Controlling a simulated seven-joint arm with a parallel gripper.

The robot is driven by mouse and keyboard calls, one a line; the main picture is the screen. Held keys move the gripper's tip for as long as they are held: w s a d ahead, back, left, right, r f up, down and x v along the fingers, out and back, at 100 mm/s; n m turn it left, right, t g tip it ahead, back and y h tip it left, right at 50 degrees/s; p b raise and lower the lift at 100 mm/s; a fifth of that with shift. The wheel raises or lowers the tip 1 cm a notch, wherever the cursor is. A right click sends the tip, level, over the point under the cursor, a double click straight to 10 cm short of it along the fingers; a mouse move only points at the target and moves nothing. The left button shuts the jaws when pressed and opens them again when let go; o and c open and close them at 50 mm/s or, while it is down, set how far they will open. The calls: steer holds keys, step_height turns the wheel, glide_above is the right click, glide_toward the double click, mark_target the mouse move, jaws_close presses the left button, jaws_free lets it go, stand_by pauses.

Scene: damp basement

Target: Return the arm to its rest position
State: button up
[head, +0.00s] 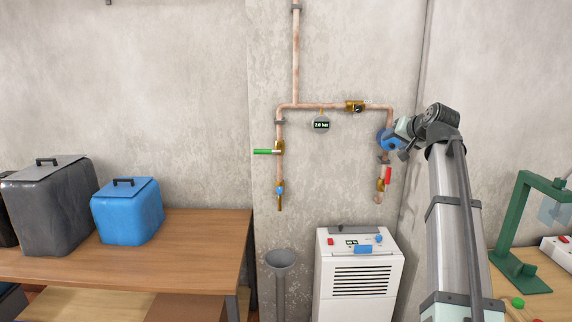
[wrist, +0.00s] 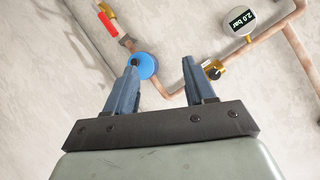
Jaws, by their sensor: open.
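My arm reaches up from the lower right of the head view, and my gripper (head: 393,139) is at the right end of the copper pipework on the wall. In the wrist view my gripper (wrist: 166,82) shows two blue-grey fingers spread apart with nothing between them. A round blue part (head: 384,140) on the right pipe overlaps my gripper in the head view. It also shows in the wrist view (wrist: 146,66), behind the left finger. I cannot tell whether they touch.
A gauge (head: 321,125) reads 2.0 bar. A green lever (head: 265,152) sticks out left; a red handle (head: 388,175) hangs below my gripper. A white dehumidifier-like unit (head: 357,290) stands below. A wooden table (head: 205,235) is left; a green stand (head: 505,240) is right.

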steer(key=s+f+g+h, duration=0.1)
steer(key=s+f+g, duration=0.15)
steer(key=f, duration=1.25)
steer(key=s+a+f+n+g, duration=0.15)
steer(key=s+f, duration=0.25)
steer(key=f, duration=1)
steer(key=s+f+g+h, duration=0.1)
steer(key=s+f+g, duration=0.25)
steer(key=f, duration=1.15)
steer(key=s+a+f+g, duration=0.2)
steer(key=s+f, duration=0.5)
steer(key=f, duration=0.3)
steer(key=s+a+f+g, duration=0.2)
steer(key=s+a+f, duration=0.1)
steer(key=s+f, duration=0.55)
steer(key=s+a+f+n+g, duration=0.1)
steer(key=s+a+f+g, duration=0.1)
steer(key=s+f, duration=0.6)
steer(key=s+a+f+g, duration=0.3)
steer(key=s+f, duration=0.5)
steer(key=s, duration=0.6)
steer(key=s+a+f+n+g, duration=0.1)
steer(key=s+a+f, duration=0.3)
steer(key=s+f, duration=0.4)
steer(key=s+g, duration=0.1)
steer(key=s, duration=0.3)
steer(key=shift+a+f+n, duration=0.2)
steer(key=shift+a+n, duration=0.15)
